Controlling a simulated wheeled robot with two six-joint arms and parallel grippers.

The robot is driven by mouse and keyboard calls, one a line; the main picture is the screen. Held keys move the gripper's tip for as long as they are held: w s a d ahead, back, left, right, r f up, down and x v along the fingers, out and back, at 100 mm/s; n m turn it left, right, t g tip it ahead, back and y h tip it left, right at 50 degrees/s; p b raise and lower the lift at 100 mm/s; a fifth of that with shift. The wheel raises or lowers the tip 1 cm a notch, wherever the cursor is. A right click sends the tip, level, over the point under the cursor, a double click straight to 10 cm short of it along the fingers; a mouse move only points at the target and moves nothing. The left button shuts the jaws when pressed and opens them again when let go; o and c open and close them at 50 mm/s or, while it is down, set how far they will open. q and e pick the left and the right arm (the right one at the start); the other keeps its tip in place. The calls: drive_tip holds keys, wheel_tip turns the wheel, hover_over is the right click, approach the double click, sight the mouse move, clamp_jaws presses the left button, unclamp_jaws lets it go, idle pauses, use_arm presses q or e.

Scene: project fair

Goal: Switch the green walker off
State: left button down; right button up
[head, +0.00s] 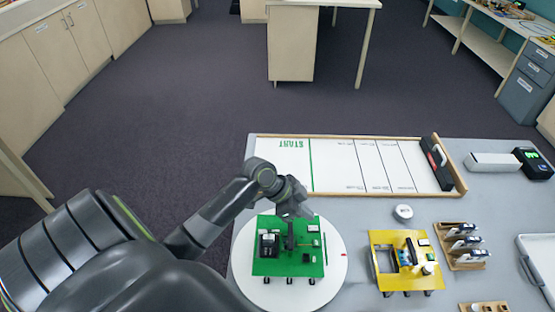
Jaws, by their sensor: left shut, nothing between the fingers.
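The green walker (302,269) stands on a round white turntable (335,268) on the grey table. It is a flat green board with black parts on top and small dark feet along its near edge. My left gripper (300,212) is shut and empty, at the far edge of the green walker, over its upper middle. I cannot tell whether it touches the walker. The walker's switch is too small to make out. My right gripper is not in view.
A yellow walker (390,284) stands to the right, with a white round piece (403,212) behind it. A white track board (333,170) marked START lies behind, with a black toolbox (437,163) at its right end. A small wooden rack (448,236) stands further right.

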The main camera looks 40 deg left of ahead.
use_arm(q)
drive_tip(key=s+a+f+b+v, duration=0.1)
drive_tip(key=b+v, duration=0.1)
drive_tip(key=v, duration=0.8)
drive_tip(key=shift+a, duration=0.25)
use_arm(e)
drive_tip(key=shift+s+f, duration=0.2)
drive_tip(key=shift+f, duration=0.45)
use_arm(q)
drive_tip(key=shift+s, duration=0.15)
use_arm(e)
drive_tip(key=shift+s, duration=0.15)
